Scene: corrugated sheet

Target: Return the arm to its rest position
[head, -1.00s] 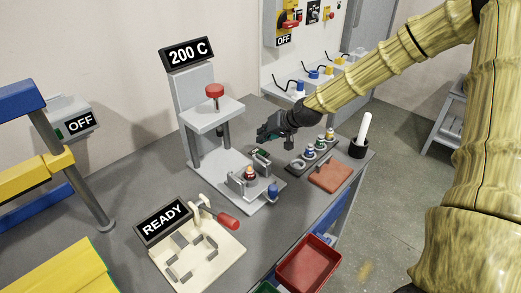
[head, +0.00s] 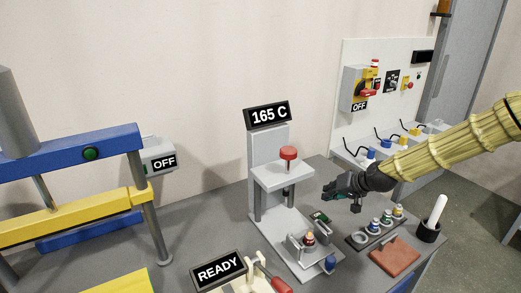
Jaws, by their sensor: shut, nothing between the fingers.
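My gripper (head: 338,189) is in the head view, at the end of my yellow bamboo-textured arm (head: 450,142). It is shut and empty. It hangs in the air above the bench, to the right of the grey press stand with the red knob (head: 288,153). The arm reaches in from the right edge of the picture. The rest of the arm is outside the picture.
The press's sign (head: 268,115) reads 165 C. A tool rack (head: 375,232), an orange pad (head: 394,257) and a black cup with a white stick (head: 430,231) lie below the gripper. A blue and yellow frame (head: 75,153) stands left.

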